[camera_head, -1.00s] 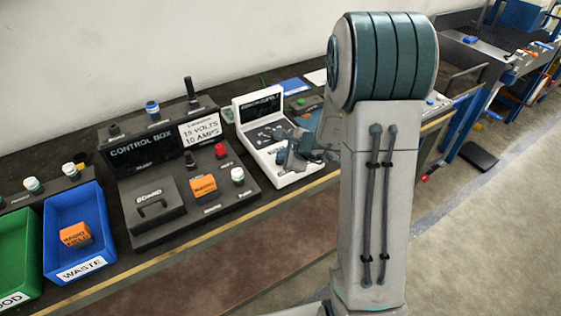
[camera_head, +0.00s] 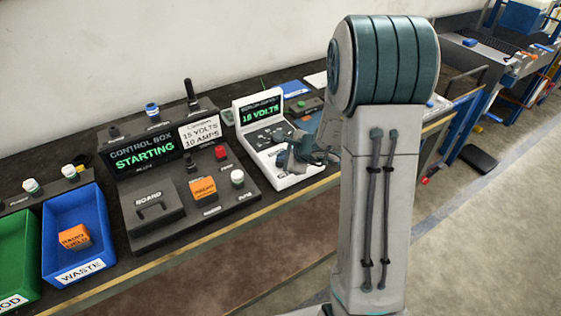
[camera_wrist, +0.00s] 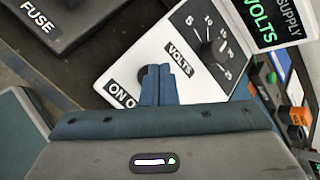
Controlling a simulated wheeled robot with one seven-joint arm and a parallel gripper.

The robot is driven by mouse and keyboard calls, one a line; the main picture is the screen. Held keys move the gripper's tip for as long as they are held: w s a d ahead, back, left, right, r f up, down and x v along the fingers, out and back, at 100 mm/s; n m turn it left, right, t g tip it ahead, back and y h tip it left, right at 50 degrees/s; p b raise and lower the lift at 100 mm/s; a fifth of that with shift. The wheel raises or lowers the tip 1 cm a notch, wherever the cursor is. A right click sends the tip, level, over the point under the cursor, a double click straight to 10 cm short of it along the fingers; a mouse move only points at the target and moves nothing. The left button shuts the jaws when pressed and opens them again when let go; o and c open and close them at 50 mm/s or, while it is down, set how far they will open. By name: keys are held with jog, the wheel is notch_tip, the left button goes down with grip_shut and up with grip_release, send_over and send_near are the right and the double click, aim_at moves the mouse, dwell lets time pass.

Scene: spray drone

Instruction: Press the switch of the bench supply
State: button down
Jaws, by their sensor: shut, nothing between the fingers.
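The bench supply (camera_head: 245,107) is a white box with a tilted screen, lit with green text reading volts. In the wrist view its white panel (camera_wrist: 125,69) shows a dial marked VOLTS (camera_wrist: 217,52) and an ON/OFF label (camera_wrist: 122,95), partly covered. A dark round switch (camera_wrist: 145,78) beside that label is mostly hidden behind my fingers. My gripper (camera_wrist: 158,70) is shut and empty, its fingertips right at the switch. I cannot tell whether they touch it. In the head view my gripper (camera_head: 291,160) is low over the supply's front right part.
The control box (camera_head: 150,150) stands left of the supply, its screen reading STARTING. It carries an orange block (camera_head: 203,189), a red button (camera_head: 221,153) and a white-topped knob (camera_head: 237,177). A blue WASTE bin (camera_head: 91,196) is farther left.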

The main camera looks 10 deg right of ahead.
jog(key=shift+r, duration=0.5)
notch_tip(320, 180, up, 6)
jog(key=p, duration=0.4)
jog(key=shift+p, duration=0.4)
